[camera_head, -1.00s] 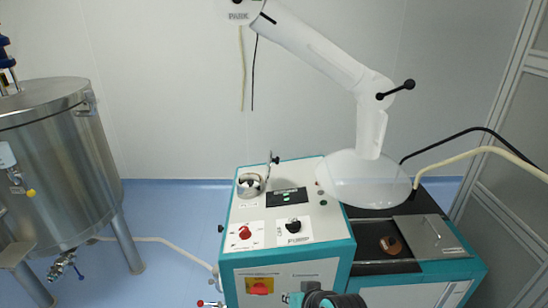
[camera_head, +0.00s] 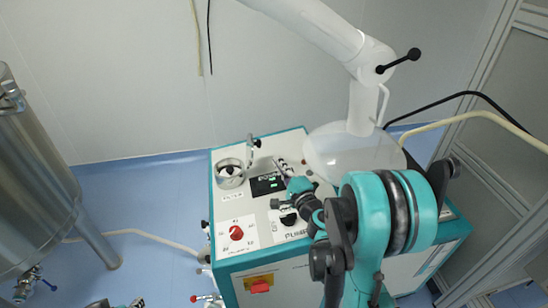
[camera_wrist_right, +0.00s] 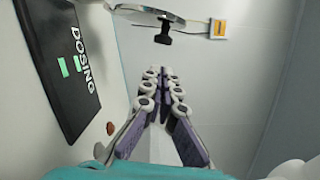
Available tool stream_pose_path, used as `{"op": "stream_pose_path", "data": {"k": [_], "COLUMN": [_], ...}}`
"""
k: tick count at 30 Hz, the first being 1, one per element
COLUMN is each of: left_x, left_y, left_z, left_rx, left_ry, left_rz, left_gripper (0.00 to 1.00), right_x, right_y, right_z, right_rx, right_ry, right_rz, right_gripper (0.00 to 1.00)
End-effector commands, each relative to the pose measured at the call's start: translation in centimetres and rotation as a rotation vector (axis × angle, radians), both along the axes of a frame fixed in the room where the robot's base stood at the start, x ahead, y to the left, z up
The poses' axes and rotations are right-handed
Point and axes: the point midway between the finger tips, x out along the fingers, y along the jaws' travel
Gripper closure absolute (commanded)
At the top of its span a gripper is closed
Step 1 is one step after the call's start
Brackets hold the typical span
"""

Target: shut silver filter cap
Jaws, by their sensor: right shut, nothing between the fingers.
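The silver filter (camera_head: 230,173) is a round metal cup on the top panel of the white and teal machine. Its silver cap (camera_head: 251,153) stands raised, tilted up on the cup's right side, with a black knob. In the right wrist view the cap (camera_wrist_right: 145,14) shows as a disc edge at the top, with its black knob (camera_wrist_right: 163,37) below it. My right gripper (camera_head: 282,166) is shut and empty, right of the cap above the panel. Its fingertips (camera_wrist_right: 161,73) point toward the cap and are apart from it. My left gripper is not in view.
The panel holds a dosing display (camera_head: 267,184), a red knob (camera_head: 236,233) and a black pump knob (camera_head: 289,218), partly hidden by my right arm. A white lamp-like arm with a clear dome (camera_head: 350,150) stands at right. A steel tank (camera_head: 35,180) stands at left.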

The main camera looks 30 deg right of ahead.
Motion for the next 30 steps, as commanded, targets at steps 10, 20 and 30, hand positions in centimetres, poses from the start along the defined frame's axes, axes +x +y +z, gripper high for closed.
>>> {"op": "stream_pose_path", "data": {"k": [10,20,30], "left_x": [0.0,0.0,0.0], "left_y": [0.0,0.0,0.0], "left_z": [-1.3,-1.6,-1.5], "left_rx": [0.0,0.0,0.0], "left_ry": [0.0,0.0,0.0], "left_rz": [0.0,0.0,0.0], "left_gripper": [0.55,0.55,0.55], "right_x": [6.3,8.2,8.3], "right_y": [0.1,0.1,0.0], "right_z": [0.1,0.4,0.4], "right_rx": [-0.003,-0.003,-0.008], "right_ry": [0.002,0.001,0.003], "right_rz": [0.003,0.004,0.003], "right_gripper": [1.0,1.0,1.0]}}
